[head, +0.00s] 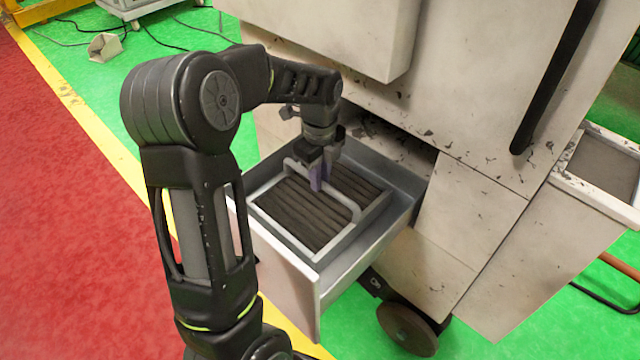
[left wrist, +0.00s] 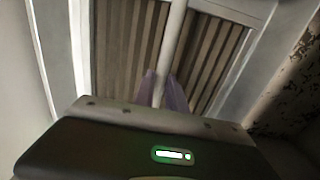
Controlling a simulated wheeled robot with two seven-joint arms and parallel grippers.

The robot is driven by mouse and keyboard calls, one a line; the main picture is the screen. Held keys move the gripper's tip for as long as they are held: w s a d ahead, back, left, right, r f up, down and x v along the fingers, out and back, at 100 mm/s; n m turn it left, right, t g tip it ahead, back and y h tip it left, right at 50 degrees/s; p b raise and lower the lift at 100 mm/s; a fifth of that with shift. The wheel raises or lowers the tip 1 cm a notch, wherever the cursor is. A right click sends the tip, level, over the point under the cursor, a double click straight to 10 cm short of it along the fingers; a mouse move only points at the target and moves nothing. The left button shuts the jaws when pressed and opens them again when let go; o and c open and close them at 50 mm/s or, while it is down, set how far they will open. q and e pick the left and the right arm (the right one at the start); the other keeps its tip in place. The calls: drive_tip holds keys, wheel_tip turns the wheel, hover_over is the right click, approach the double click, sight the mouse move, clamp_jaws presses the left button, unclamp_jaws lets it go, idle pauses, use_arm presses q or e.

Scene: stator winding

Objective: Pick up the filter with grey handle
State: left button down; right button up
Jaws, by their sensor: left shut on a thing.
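The filter (head: 298,213) has dark pleats, a light grey frame and a grey bar handle (head: 338,198) across its top. It lies inside an open drawer (head: 375,232) of the machine. My left gripper (head: 317,184) reaches down over the filter and is shut on the handle. In the left wrist view the two purple fingertips (left wrist: 164,92) sit on either side of the handle (left wrist: 172,45), with the pleats (left wrist: 127,50) on both sides of it. My right gripper is not in view.
The white, chipped machine body (head: 480,110) stands behind the drawer, with its lower edge close above my left wrist. A second open tray (head: 605,190) is at the right. A wheel (head: 407,327) sits below. Green floor with cables lies at the back left.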

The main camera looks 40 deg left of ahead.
use_arm(q)
wheel_tip(320, 180, up, 9)
drive_tip(key=shift+p, duration=0.45)
idle(0.5)
